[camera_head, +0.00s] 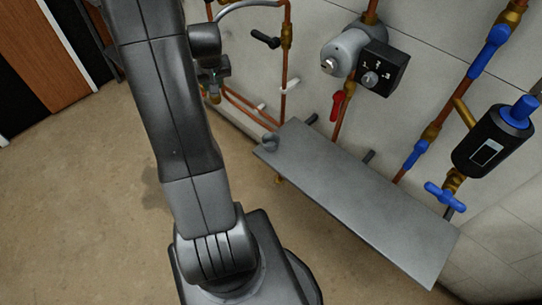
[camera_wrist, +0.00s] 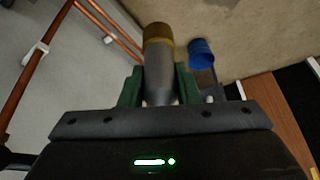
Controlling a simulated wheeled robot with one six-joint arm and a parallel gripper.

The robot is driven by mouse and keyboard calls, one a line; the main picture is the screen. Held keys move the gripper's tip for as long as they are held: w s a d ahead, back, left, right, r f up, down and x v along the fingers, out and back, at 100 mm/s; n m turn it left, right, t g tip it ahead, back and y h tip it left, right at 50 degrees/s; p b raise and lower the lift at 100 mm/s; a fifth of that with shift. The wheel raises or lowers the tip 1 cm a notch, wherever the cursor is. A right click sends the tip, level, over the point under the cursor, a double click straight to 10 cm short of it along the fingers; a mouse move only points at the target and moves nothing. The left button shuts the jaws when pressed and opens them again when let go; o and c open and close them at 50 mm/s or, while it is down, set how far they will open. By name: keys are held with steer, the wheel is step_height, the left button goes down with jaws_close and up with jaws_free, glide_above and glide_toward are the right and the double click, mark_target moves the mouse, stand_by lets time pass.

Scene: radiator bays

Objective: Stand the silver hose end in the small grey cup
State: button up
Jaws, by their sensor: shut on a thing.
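My gripper (camera_wrist: 160,88) has its green fingers shut on a silver-grey cylinder with a brass end, which looks like the silver hose end (camera_wrist: 160,75). The brass end points away from my wrist. In the head view my gripper is mostly hidden behind my own arm, left of the shelf. The small grey cup (camera_head: 269,142) stands at the left corner of the grey shelf, to the right of and below my gripper in that view. I cannot make out the cup in the wrist view.
The grey shelf (camera_head: 360,205) is otherwise bare. Above it are copper pipes (camera_head: 287,60), a grey valve with a black dial box (camera_head: 373,70), a red lever (camera_head: 336,106) and a black and blue unit (camera_head: 493,138). A blue part (camera_wrist: 201,52) lies beyond my right finger.

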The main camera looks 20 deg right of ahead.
steer(key=s+d+f+b, duration=0.4)
steer(key=s+d+b, duration=0.25)
steer(key=b, duration=0.25)
steer(key=s+d+f+b, duration=0.4)
steer(key=s+d+b, duration=0.1)
steer(key=d+b, duration=0.35)
steer(key=f+b, duration=0.1)
steer(key=f, duration=0.2)
steer(key=f+b, duration=0.1)
steer(key=f, duration=0.2)
steer(key=f+b, duration=0.2)
steer(key=f, duration=0.1)
steer(key=shift+w+a+f, duration=0.15)
steer(key=shift+a+f, duration=0.1)
steer(key=shift+f+b, duration=0.3)
steer(key=shift+f, duration=0.15)
steer(key=o, duration=1.1)
steer(key=shift+r, duration=0.1)
steer(key=shift+c, duration=0.2)
